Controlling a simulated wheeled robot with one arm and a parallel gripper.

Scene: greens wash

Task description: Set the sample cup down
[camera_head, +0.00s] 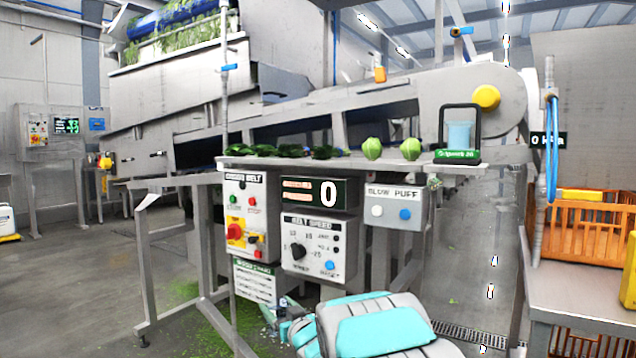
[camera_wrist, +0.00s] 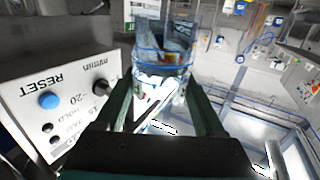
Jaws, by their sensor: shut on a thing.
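The sample cup (camera_wrist: 165,45) is a clear, blue-tinted cup, seen close up in the wrist view. My gripper (camera_wrist: 163,88) is shut on it, with one dark green finger on each side. The cup appears off any surface. In the head view, my white and teal arm (camera_head: 375,325) is low in front of the control panels, and the gripper end beside it is small and hard to make out. A black-framed stand (camera_head: 459,156) with a green label sits at the right end of the shelf. A light blue block or vessel (camera_head: 459,135) shows inside its frame.
The narrow shelf (camera_head: 330,162) carries dark leaves and two green heads (camera_head: 372,149). Below it are the belt-speed panel (camera_head: 313,248), also close at left in the wrist view, and the blow-puff box (camera_head: 391,208). Orange crates (camera_head: 585,235) stand on a table (camera_head: 590,292) at right.

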